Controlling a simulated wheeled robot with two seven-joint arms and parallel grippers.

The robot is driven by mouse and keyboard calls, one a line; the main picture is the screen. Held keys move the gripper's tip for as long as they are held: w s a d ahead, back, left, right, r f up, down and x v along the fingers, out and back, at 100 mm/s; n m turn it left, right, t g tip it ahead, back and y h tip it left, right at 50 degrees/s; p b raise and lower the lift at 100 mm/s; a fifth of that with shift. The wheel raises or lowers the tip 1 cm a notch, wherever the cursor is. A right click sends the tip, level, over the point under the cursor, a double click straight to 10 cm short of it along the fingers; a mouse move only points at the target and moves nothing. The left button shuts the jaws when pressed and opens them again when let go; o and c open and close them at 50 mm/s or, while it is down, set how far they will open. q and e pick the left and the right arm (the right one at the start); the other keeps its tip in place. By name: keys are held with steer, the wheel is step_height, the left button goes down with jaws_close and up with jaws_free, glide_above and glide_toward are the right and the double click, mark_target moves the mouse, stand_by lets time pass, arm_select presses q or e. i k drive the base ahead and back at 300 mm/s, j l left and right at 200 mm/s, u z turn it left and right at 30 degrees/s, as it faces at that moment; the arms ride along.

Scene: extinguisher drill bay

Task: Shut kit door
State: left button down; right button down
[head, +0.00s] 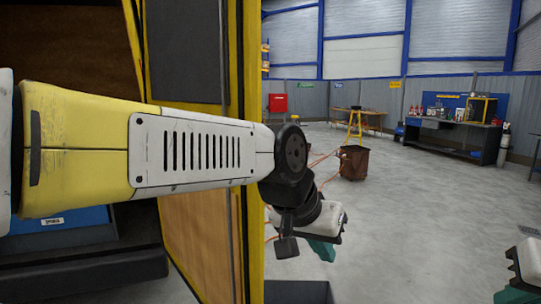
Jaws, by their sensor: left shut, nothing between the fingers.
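A tall yellow-edged panel (201,230), with brown board below and dark grey above, stands upright at a yellow-framed cabinet at the left. I cannot tell for sure that it is the kit door, or how far it is open. My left arm crosses in front of it and hides its middle. My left gripper (321,251) is shut and empty, with teal fingers, to the right of the panel's yellow edge. I cannot see it touching the panel. My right gripper (513,295) shows only partly at the bottom right corner; its fingertips are cut off.
A blue case (65,220) sits low inside the cabinet. A brown bin (354,162), a yellow trestle table (357,115) and a dark workbench (452,140) with a small yellow-framed box (482,109) stand farther back. The grey floor (420,220) between is mostly clear.

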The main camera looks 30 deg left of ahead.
mark_target(202, 56)
steer(key=i+l+u, duration=0.2)
steer(key=u, duration=0.25)
steer(key=i+l+u, duration=0.15)
steer(key=u, duration=0.3)
steer(key=i+l+u, duration=0.1)
steer(key=l+u, duration=0.6)
steer(key=u, duration=0.15)
steer(key=l+u, duration=0.8)
steer(key=l, duration=0.2)
steer(key=z, duration=0.25)
